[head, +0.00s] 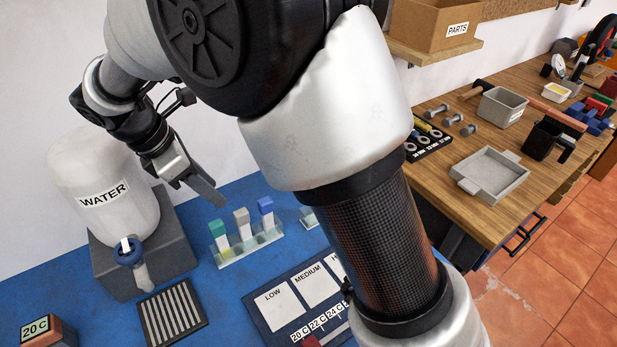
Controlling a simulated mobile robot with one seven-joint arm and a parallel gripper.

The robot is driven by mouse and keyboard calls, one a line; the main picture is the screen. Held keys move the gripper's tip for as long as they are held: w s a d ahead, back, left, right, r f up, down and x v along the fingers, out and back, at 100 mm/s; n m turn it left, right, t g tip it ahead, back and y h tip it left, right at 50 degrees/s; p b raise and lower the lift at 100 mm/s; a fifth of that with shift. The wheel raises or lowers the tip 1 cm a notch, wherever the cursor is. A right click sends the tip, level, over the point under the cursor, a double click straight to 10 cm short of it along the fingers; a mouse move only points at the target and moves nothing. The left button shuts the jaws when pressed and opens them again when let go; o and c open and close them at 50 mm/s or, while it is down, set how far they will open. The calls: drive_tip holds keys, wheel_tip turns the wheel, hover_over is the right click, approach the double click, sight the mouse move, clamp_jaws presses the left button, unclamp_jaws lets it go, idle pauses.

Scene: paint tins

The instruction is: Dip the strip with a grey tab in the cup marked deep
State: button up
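The strip with a grey tab (241,217) stands upright in a clear rack (236,259), between a strip with a teal tab (217,229) and a strip with a blue tab (265,206). My gripper (215,200) is above and left of the rack, pointing down to the right, apart from the strips. Its fingers overlap in this view, so their opening cannot be told. I see no cup marked deep; my own arm covers much of the middle of the view.
A white WATER tank (105,190) with a blue tap (129,252) stands left. A grooved tray (172,312) and a board with LOW and MEDIUM fields (262,322) lie in front on the blue bench. A clear piece (308,217) shows partly beside my arm. A wooden bench (455,215) is right.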

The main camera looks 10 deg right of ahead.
drive_tip(key=s+d+r+m+y, duration=0.1)
drive_tip(key=s+d+r+m, duration=0.1)
drive_tip(key=d+r+m, duration=0.45)
drive_tip(key=s+d+r+m+y, duration=0.1)
drive_tip(key=s+d+r+m, duration=0.2)
drive_tip(key=d, duration=0.6)
drive_tip(key=s+d+r+m+t+y, duration=0.2)
drive_tip(key=s+d+m+t, duration=0.2)
drive_tip(key=s+d+m, duration=0.8)
wheel_tip(320, 180, up, 7)
drive_tip(key=w+m+p, duration=0.1)
drive_tip(key=p, duration=0.5)
drive_tip(key=shift+w+a+f+m+p, duration=0.15)
drive_tip(key=shift+w+a+m+p, duration=0.1)
drive_tip(key=shift+a+m+p, duration=0.15)
drive_tip(key=shift+a, duration=0.1)
